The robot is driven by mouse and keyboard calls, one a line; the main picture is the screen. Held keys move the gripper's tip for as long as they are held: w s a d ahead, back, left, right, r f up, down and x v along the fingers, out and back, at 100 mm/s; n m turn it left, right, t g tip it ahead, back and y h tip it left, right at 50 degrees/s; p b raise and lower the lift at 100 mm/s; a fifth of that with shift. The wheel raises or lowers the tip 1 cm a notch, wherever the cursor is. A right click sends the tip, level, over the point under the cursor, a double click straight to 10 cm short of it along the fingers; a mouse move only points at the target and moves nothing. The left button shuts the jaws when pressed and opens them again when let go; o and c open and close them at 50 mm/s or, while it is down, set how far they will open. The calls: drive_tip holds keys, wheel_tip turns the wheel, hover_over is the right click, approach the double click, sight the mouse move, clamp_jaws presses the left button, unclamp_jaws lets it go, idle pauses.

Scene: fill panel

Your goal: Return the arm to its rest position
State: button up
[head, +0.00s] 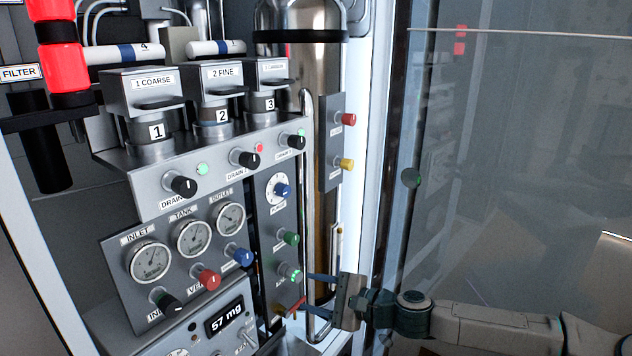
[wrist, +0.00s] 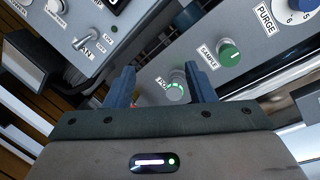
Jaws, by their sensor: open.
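My gripper (head: 306,292) is at the lower right of the panel in the head view, with its arm reaching in from the right. In the wrist view my gripper (wrist: 160,84) is open, with its two blue fingers apart. In the head view this lit green knob (head: 290,272) is on the narrow panel just above and left of the fingertips. I cannot tell whether a finger touches it.
A green sample knob (head: 288,238) and a blue purge dial (head: 282,191) sit above on the same panel. Red (head: 208,279) and blue (head: 243,257) valve knobs are to the left. A glass door (head: 500,150) stands at right. A steel pipe (head: 308,200) runs close behind the gripper.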

drive_tip(key=s+a+f+n+g+h+p, duration=0.1)
drive_tip(key=s+a+f+n+g, duration=0.2)
drive_tip(key=s+a+f+g, duration=0.15)
drive_tip(key=s+d+f+n+g+h+p, duration=0.4)
drive_tip(key=s+d+f+n+h, duration=0.15)
drive_tip(key=s+h, duration=0.25)
drive_tip(key=s+d+r+n+t+h+p, duration=0.1)
drive_tip(key=s+d+r+p, duration=0.1)
drive_tip(key=r, duration=0.6)
drive_tip(key=s+d+r+n+t+h+p, duration=0.1)
drive_tip(key=s+d+r, duration=0.3)
drive_tip(key=r, duration=0.5)
drive_tip(key=s+d+r+n+t+h+p, duration=0.1)
drive_tip(key=s+d+r+n+h+p, duration=0.2)
drive_tip(key=d+r, duration=0.3)
drive_tip(key=shift+p+v, duration=0.55)
drive_tip(key=shift+v, duration=1.05)
drive_tip(key=shift+w+t, duration=0.15)
drive_tip(key=shift+t, duration=0.1)
